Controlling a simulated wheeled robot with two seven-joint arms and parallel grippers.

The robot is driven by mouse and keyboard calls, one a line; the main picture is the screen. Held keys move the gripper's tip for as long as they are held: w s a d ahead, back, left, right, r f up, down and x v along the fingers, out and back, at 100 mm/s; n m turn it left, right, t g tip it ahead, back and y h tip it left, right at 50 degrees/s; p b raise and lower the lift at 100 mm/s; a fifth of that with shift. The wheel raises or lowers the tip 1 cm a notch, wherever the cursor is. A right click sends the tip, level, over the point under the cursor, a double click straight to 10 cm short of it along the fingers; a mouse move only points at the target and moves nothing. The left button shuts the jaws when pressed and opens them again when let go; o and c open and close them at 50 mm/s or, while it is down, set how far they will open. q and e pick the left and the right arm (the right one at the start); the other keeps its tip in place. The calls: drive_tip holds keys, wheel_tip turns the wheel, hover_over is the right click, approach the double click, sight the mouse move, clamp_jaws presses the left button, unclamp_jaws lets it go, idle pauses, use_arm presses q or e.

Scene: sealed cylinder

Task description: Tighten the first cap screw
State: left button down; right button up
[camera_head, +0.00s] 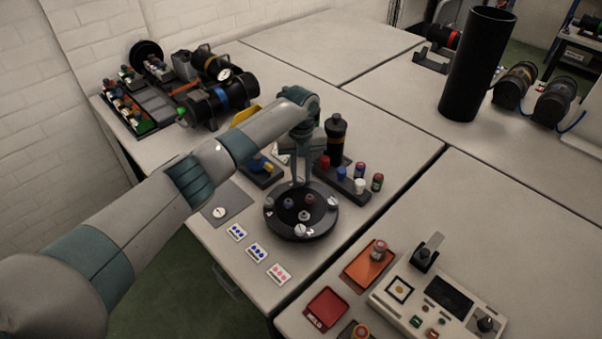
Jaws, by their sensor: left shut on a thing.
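A round black cap (320,224) lies on the near table. Silver cap screws sit around its rim, one at the right (333,202), one at the front (300,230) and one at the left (268,212). Small dark and reddish fittings (309,199) stand near its middle. My left gripper (299,182) points straight down at the far rim of the cap. Its fingers are shut on a cap screw there, which they mostly hide. I cannot tell how deep that screw sits. My right gripper is not in view.
A rack of coloured small bottles (345,181) and a dark bottle (335,135) stand close behind. Three marked cards (257,252) and a grey mat (226,207) lie in front and left. A control box (440,300) stands at the lower right. A tall black cylinder (476,65) stands far right.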

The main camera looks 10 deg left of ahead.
use_arm(q)
drive_tip(key=shift+w+r, duration=0.2)
drive_tip(key=shift+r, duration=0.1)
drive_tip(key=c, duration=1.5)
unclamp_jaws()
drive_tip(key=shift+c, duration=0.2)
drive_tip(key=shift+s, duration=0.2)
drive_tip(key=shift+f, duration=0.15)
